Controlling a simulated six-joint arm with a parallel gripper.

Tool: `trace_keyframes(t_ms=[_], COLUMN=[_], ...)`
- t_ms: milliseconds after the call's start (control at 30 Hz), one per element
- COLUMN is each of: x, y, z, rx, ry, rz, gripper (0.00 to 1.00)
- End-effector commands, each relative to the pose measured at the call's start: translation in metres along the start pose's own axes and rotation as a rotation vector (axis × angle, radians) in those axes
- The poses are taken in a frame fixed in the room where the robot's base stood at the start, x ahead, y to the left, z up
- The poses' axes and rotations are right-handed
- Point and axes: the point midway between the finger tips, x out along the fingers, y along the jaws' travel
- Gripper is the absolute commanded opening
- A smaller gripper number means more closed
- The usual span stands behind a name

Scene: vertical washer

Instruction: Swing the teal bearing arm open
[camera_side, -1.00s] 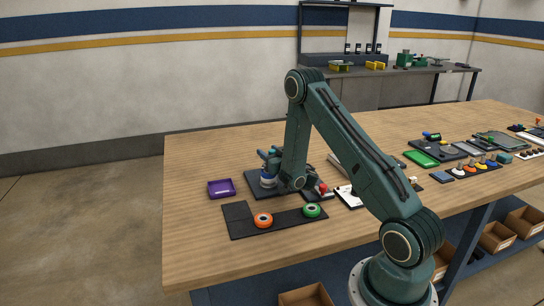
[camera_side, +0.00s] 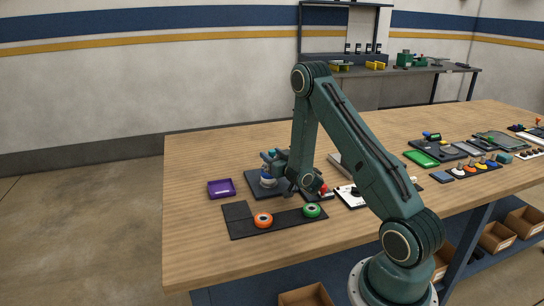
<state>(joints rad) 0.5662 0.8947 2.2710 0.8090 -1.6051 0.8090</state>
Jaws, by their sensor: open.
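The washer fixture, with a dark base plate (camera_side: 254,183), sits on the wooden table left of my arm. A pale round part with blue on it (camera_side: 267,180) stands on the plate. A small teal piece (camera_side: 268,155) shows at its top and looks like the bearing arm; its exact pose is too small to tell. My gripper (camera_side: 289,190) is low at the right side of the fixture. It is open, and its fingers are small and partly merged with the dark parts. My wrist hides the fixture's right side, and I cannot tell whether the gripper touches anything.
A purple tray (camera_side: 221,188) lies left of the fixture. In front, a dark mat (camera_side: 240,223) holds an orange ring (camera_side: 263,220) and a green ring (camera_side: 312,210). A red knob (camera_side: 324,190) stands close on the right. The table's front left is clear.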

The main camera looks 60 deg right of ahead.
Motion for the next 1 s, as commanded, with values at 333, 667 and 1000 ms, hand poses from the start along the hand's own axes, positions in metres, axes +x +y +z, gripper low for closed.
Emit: trace_keyframes(t_ms=[333, 667, 1000], x=[-0.024, -0.050, -0.055], y=[0.000, 0.000, 0.000], z=[-0.001, -0.001, -0.001], rx=[0.000, -0.001, -0.001], ry=[0.000, 0.001, 0.004], rz=[0.002, 0.003, 0.003], gripper=[0.43, 0.43, 0.43])
